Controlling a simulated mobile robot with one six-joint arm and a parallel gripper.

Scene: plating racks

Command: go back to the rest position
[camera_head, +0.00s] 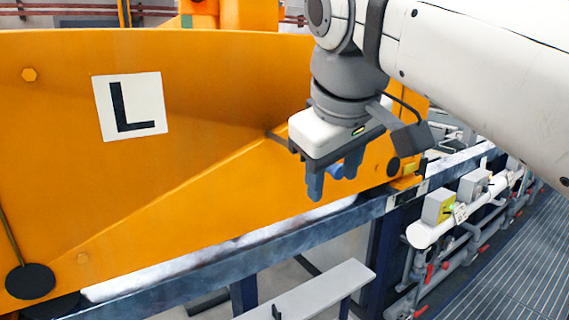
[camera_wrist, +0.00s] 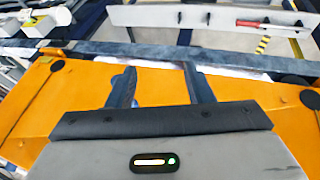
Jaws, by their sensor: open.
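My gripper (camera_head: 332,184) hangs from the white arm at the upper right of the head view, in front of the orange rack panel (camera_head: 215,130). Its two blue fingers point down and stand apart, with nothing between them. In the wrist view the gripper (camera_wrist: 158,75) also shows open and empty, with the orange panel (camera_wrist: 60,110) behind and beside it. The gripper hides part of the panel's right end. I cannot tell how large the gap between gripper and panel is.
A steel rail (camera_head: 300,235) runs along below the panel. A grey bench-like bar (camera_head: 315,292) stands in front of it. At the right are a white pipe (camera_head: 425,234) with small boxes and red-handled valves, and a grated walkway (camera_head: 510,270). A white "L" sign (camera_head: 130,106) is on the panel.

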